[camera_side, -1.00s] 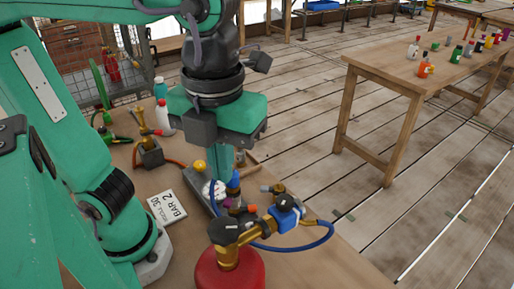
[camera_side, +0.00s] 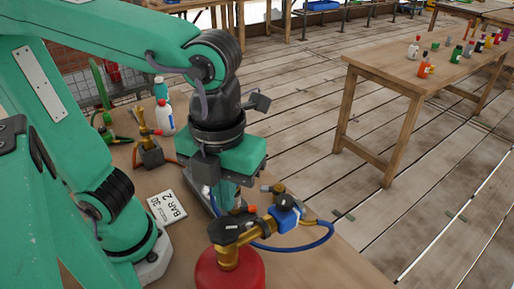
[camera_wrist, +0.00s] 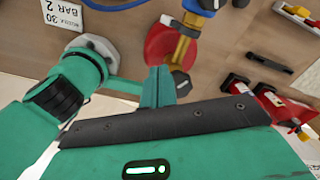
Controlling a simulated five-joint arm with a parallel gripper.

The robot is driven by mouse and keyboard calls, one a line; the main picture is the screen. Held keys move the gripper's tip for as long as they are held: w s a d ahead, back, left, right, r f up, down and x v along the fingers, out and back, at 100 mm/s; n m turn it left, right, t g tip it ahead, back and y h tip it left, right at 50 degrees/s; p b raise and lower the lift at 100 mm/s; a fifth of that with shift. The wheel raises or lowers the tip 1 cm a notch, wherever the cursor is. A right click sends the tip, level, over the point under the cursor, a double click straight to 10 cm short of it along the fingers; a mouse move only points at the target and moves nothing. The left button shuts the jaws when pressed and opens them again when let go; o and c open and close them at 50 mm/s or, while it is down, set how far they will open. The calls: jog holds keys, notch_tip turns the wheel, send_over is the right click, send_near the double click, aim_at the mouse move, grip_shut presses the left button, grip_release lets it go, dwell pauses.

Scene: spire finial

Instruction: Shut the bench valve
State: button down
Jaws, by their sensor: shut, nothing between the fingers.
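My gripper (camera_side: 228,195) is low over the bench, fingers shut and empty, behind the brass fitting in the side view. In the wrist view my green fingers (camera_wrist: 158,85) are together, beside the red cylinder and brass fitting in the picture. A brass valve assembly (camera_side: 228,255) with dark and blue knobs sits on the red cylinder (camera_side: 230,272); its brass body also shows in the wrist view (camera_wrist: 183,48). Another brass fitting with a red part (camera_side: 146,132) stands on a dark block (camera_side: 150,155) at the left. I cannot tell which is the bench valve, or whether my fingers touch anything.
A blue hose (camera_side: 310,243) loops around the brass assembly. A white card (camera_side: 167,208) reading BAR 2 lies on the bench, with bottles (camera_side: 165,117) behind. In the wrist view, red objects (camera_wrist: 280,105) lie at the right. A second table (camera_side: 400,80) stands apart.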

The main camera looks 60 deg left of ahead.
jog(key=shift+f, duration=0.55)
jog(key=shift+s+d, duration=0.1)
jog(key=shift+d, duration=0.05)
dwell(0.5)
jog(key=shift+w+d, duration=0.5)
jog(key=shift+d, duration=0.1)
dwell(0.4)
jog(key=shift+w+d, duration=0.15)
jog(key=shift+d, duration=0.5)
dwell(0.6)
jog(key=shift+w, duration=0.15)
jog(key=shift+w, duration=0.3)
jog(key=shift+r, duration=0.15)
jog(key=shift+r, duration=2.9)
